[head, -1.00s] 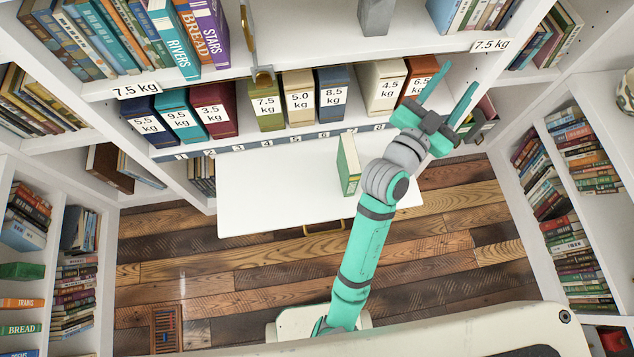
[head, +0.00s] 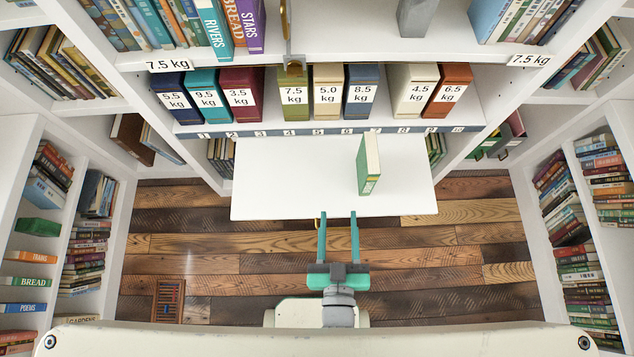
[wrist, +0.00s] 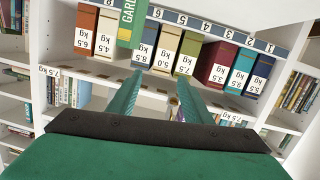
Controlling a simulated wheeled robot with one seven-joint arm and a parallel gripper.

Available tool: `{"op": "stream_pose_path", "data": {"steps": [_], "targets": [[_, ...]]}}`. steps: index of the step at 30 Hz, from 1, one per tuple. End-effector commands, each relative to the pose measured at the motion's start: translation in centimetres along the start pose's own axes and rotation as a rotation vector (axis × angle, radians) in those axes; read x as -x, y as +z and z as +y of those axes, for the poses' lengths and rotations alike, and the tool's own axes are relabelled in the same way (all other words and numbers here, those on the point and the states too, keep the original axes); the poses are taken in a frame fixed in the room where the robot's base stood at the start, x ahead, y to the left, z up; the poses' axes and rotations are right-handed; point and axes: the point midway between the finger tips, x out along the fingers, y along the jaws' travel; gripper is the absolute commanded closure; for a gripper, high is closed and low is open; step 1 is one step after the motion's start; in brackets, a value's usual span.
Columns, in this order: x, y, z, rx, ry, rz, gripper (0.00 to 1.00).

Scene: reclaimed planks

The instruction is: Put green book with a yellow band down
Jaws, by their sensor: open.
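The green book with a yellow band (head: 366,168) stands upright on the white pull-out board (head: 290,190), right of its middle. Its green spine with a pale yellow band faces me. In the wrist view it shows in part at the top (wrist: 131,22), cut off by the frame edge. My gripper (head: 338,216) is open and empty. Its two teal fingers point toward the front edge of the board, in front of and to the left of the book, apart from it. The wrist view shows the open fingers (wrist: 158,88) with nothing between them.
A shelf behind the board holds several weight-labelled volumes, with a gap between the 8.5 kg volume (head: 361,92) and the 4.5 kg volume (head: 412,92). A numbered strip (head: 330,131) runs along its edge. The board's left part is bare. Bookcases stand at both sides.

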Motion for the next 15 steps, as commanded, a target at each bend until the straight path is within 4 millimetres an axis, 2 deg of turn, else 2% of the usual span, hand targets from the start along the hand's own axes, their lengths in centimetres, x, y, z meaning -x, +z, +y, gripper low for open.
{"op": "stream_pose_path", "data": {"steps": [1,6,10,15], "targets": [[1.9,0.5,-1.1,-0.021,-0.011,-0.022,0.55],[5.8,0.5,-3.8,-0.075,-0.031,-0.048,0.55],[7.2,0.4,-4.6,-0.097,-0.031,-0.058,0.55],[7.5,0.3,-4.8,-0.102,-0.031,-0.059,0.55]]}}
